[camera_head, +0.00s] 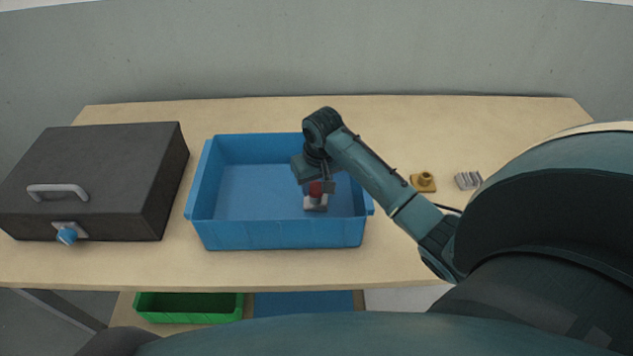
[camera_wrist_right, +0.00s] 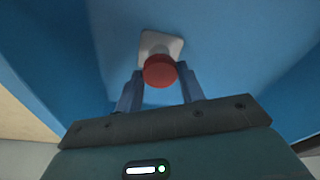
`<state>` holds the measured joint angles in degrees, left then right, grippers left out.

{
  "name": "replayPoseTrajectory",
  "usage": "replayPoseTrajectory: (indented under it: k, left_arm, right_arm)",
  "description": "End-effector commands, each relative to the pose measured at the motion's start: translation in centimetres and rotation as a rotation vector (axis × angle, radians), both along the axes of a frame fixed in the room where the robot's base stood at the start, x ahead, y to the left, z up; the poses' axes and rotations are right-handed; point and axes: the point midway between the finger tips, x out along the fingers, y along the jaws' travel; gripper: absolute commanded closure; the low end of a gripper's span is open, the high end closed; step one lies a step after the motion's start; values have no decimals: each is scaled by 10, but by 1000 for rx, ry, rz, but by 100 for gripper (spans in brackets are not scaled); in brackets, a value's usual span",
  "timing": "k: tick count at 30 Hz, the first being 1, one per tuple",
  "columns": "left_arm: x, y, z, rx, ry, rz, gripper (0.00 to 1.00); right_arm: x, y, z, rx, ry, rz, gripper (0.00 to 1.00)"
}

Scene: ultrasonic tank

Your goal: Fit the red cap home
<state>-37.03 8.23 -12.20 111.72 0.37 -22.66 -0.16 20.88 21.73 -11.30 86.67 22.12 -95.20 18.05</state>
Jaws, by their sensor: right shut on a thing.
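The red cap (camera_head: 316,188) is inside the blue bin, between the fingers of my right gripper (camera_head: 319,184). In the right wrist view the red cap (camera_wrist_right: 160,73) sits between the two blue-grey fingertips, and the gripper is shut on it. A pale square base (camera_head: 315,204) lies on the bin floor under the cap. In the right wrist view the base (camera_wrist_right: 158,42) shows just beyond the cap, with part of it hidden. I cannot tell whether cap and base touch. My left gripper is not in view.
The blue bin (camera_head: 278,235) has walls around the gripper. A brass fitting (camera_head: 424,182) and a grey ribbed block (camera_head: 468,181) lie right. A green bin (camera_head: 190,316) is below the table.

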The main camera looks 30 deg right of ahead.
Motion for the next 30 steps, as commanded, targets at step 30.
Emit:
replayPoseTrajectory:
  k: [30]
  left_arm:
    - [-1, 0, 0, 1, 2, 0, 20]
  right_arm:
    - [0, 0, -14, 0, 0, 0, 82]
